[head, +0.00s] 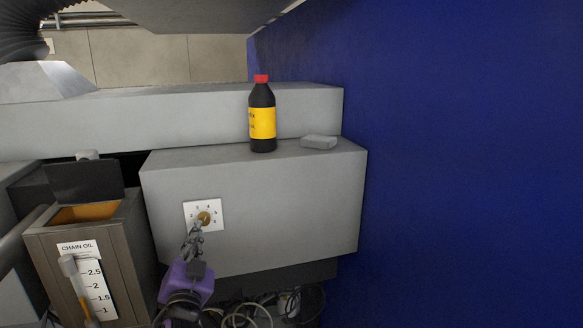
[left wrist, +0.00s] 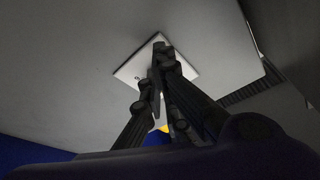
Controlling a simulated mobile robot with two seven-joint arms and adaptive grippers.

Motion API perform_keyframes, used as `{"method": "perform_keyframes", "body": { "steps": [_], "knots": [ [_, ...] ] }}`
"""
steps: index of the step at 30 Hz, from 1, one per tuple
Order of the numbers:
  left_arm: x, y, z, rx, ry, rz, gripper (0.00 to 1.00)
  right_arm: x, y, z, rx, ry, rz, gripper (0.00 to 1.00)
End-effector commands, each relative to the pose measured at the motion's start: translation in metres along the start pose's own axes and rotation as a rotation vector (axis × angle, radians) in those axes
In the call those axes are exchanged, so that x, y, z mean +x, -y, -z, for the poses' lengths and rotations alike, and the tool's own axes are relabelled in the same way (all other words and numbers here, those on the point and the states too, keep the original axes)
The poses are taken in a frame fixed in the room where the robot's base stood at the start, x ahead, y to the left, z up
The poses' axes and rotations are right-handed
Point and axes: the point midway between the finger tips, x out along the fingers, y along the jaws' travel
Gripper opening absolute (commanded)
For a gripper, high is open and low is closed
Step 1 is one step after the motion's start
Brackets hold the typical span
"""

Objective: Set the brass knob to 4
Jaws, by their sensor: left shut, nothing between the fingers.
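The brass knob (head: 204,217) sits in the middle of a white dial plate (head: 189,208) on the front of a grey box. Small numbers ring the knob; its pointer is too small to read. My left gripper (head: 196,229) is shut and empty, with its fingertips at the knob's lower left in the head view; I cannot tell whether they touch it. In the left wrist view, the shut fingers (left wrist: 160,48) lie in front of the white plate (left wrist: 128,73) and hide the knob. My right gripper is in neither view.
A chain oil tank (head: 118,250) with an open lid is at left. A blue wall (head: 460,160) closes the right side. Hoses (head: 250,317) lie below.

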Motion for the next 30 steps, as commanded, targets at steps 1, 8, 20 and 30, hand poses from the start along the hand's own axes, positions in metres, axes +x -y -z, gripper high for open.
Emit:
{"method": "perform_keyframes", "body": {
  "steps": [1,8,20,30],
  "knots": [
    [-0.006,0.002,0.004,-0.003,0.000,0.002,0.00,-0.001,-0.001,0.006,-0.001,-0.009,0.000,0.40],
    [-0.033,0.001,0.009,-0.002,0.002,0.002,0.00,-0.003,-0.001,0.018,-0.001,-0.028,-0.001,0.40],
    [-0.047,0.000,0.011,0.000,0.004,0.000,0.00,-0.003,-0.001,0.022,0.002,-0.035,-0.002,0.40],
    [-0.061,-0.025,-0.008,-0.112,0.064,-0.076,0.00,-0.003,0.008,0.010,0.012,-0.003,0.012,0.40]
  ]
}}
